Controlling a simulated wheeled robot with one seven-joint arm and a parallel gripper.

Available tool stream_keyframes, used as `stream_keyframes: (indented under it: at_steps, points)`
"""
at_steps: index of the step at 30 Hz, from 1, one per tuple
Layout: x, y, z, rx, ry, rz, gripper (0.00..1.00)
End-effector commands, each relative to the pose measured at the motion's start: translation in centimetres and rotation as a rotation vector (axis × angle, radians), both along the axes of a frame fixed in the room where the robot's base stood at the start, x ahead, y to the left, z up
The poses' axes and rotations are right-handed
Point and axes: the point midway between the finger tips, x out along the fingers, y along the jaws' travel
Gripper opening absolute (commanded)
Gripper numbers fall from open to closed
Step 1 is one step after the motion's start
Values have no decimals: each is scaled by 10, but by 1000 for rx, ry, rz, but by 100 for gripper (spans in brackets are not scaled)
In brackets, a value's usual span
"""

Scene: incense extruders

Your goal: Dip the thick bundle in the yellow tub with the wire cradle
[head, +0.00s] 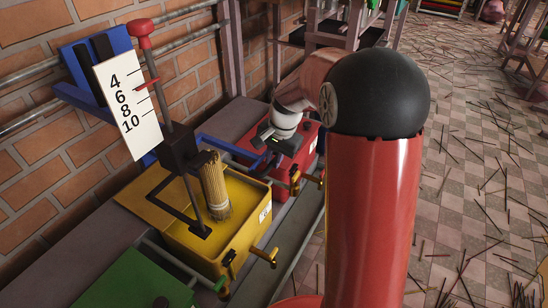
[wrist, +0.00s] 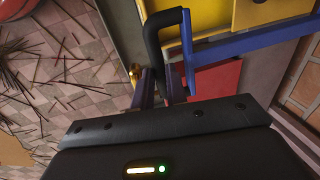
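The yellow tub (head: 240,254) stands by the brick wall in the head view, holding a yellow surface. A thin dark frame (head: 172,208), seemingly the wire cradle, reaches over it. The thick tan bundle (head: 215,186) stands nearly upright over the tub, its lower end at the yellow surface; I cannot tell how deep it sits. A blue bar (head: 230,146) runs right from a dark block toward my gripper (head: 283,138). In the wrist view, my gripper (wrist: 161,88) has its fingers either side of a black handle (wrist: 152,45) on the blue bar (wrist: 250,40), apparently closed on it.
A white scale (head: 128,100) marked 4, 6, 8, 10 with a red pointer stands behind the tub, beside a red-knobbed rod (head: 146,55). A red tub (head: 310,138) is beyond, a green one (head: 140,285) nearer. Brass taps (head: 264,256) stick out in front. Sticks litter the tiled floor.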

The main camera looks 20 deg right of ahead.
Motion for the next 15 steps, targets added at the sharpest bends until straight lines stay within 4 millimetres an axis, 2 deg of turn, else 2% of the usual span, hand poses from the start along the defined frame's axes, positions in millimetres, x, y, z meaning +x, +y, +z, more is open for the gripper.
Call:
stream_keyframes:
  at_steps: [2,10,15]
  points:
    - [0,0,0,0,0,0,0]
    - [0,0,1,0,0,0,0]
    - [0,0,17,0,-1,0,0]
